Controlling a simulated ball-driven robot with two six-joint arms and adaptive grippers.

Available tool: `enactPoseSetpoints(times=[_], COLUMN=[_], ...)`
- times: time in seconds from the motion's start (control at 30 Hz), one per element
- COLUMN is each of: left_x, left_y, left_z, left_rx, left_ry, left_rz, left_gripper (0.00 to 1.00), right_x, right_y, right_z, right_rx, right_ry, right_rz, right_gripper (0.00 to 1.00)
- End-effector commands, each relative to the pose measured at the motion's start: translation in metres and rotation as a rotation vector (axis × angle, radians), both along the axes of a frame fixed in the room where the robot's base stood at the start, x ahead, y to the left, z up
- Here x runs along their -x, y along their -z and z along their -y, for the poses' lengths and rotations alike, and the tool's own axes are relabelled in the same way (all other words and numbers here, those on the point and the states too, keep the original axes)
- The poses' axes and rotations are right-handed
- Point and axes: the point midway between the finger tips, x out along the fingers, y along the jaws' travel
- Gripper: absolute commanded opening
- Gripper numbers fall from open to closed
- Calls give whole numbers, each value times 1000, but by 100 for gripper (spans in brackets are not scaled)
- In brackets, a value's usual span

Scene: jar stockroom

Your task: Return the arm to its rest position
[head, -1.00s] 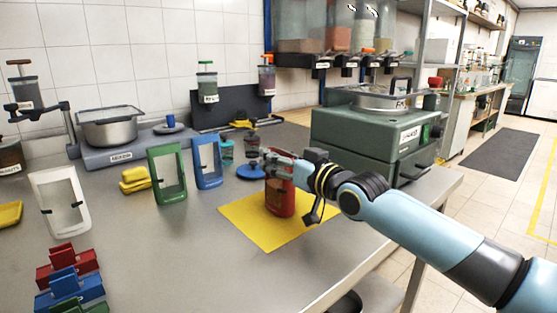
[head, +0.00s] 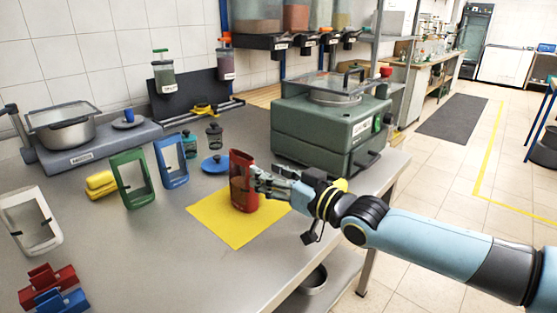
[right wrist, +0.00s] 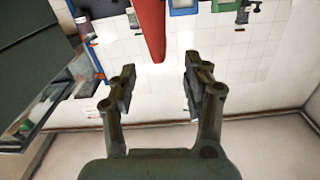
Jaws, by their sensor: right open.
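My right arm comes in from the right in the head view. Its gripper (head: 264,181) is open and empty, just right of an upright red holder (head: 240,178). The holder has a dark opening and stands on a yellow mat (head: 228,228). In the right wrist view, the two fingers (right wrist: 158,86) are spread apart. The red holder (right wrist: 151,30) shows beyond their tips, apart from them. In the head view the fingers overlap the holder's right edge. My left gripper is not in view.
Behind the mat are a blue lid (head: 215,164), small dark jar (head: 214,136) and green machine (head: 325,130). Blue (head: 171,160) and green (head: 133,178) frames stand left. The aisle floor (head: 440,175) beyond the table is clear.

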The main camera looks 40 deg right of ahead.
Motion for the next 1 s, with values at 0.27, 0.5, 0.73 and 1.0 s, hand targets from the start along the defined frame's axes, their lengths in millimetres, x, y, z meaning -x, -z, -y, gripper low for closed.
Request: enactPoseSetpoints(times=[0.27,0.5,0.73,1.0], left_x=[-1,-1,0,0], left_y=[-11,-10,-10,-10], left_z=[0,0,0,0], left_rx=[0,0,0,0], left_ry=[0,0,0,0], left_rz=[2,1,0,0], left_gripper=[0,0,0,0], right_x=[22,22,22,34], right_y=[1,1,1,20], right_z=[2,2,2,-29], right_rx=[-1,-1,-1,29], right_ry=[1,1,0,-21], right_rz=[-1,0,0,-164], right_gripper=[49,49,49,49])
